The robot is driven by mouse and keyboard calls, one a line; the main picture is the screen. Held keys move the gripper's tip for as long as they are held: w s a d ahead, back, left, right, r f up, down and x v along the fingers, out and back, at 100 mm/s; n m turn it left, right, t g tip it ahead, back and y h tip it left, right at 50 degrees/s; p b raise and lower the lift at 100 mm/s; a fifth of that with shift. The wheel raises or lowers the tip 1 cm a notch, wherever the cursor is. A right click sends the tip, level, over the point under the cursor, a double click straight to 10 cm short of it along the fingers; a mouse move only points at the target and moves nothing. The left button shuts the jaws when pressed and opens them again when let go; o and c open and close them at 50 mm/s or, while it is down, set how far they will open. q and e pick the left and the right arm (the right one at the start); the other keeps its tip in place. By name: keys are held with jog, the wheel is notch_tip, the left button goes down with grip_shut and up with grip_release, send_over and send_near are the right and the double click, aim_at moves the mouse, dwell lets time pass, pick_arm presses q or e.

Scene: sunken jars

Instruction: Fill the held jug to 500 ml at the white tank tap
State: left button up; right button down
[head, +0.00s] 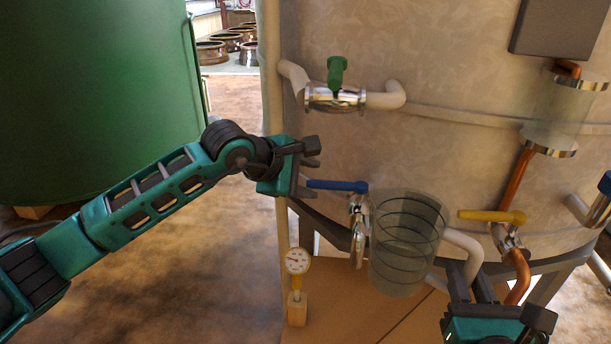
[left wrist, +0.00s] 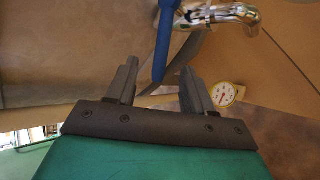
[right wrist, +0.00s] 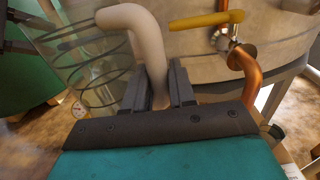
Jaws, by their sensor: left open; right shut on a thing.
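The clear jug (head: 405,265) with dark rings stands upright, right beside the chrome tap (head: 358,232) in the head view. I cannot tell whether the spout is over its mouth, and I make out no water level. My right gripper (head: 471,280) is shut on the jug's white handle, which also shows in the right wrist view (right wrist: 148,45). My left gripper (head: 312,170) is open at the end of the tap's blue lever (head: 340,186). In the left wrist view the lever (left wrist: 164,45) reaches between the open fingers. The pale tank (head: 450,60) stands behind.
A yellow-handled valve (head: 492,216) on copper pipe is right of the jug. A green-handled valve (head: 336,90) is above. A green tank (head: 95,100) stands left, with open floor between.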

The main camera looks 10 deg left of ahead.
aim_at(322, 183)
pick_arm(q)
jog(key=shift+w+d+f, duration=0.25)
jog(key=shift+d+f, duration=0.1)
jog(key=shift+f, duration=0.05)
pick_arm(e)
jog(key=shift+f, duration=0.25)
pick_arm(q)
jog(key=b+x, duration=0.2)
jog(key=x, duration=0.1)
jog(key=shift+f, duration=0.1)
pick_arm(e)
notch_tip(322, 183, down, 2)
pick_arm(q)
jog(key=shift+b+x, duration=0.9)
jog(key=shift+b, duration=0.1)
pick_arm(e)
jog(key=shift+f, duration=0.8)
pick_arm(q)
jog(key=shift+c, duration=0.2)
jog(key=c, duration=0.9)
jog(key=o, duration=1)
jog(key=shift+o, duration=0.2)
jog(key=shift+r, duration=0.2)
jog(key=v, duration=1.2)
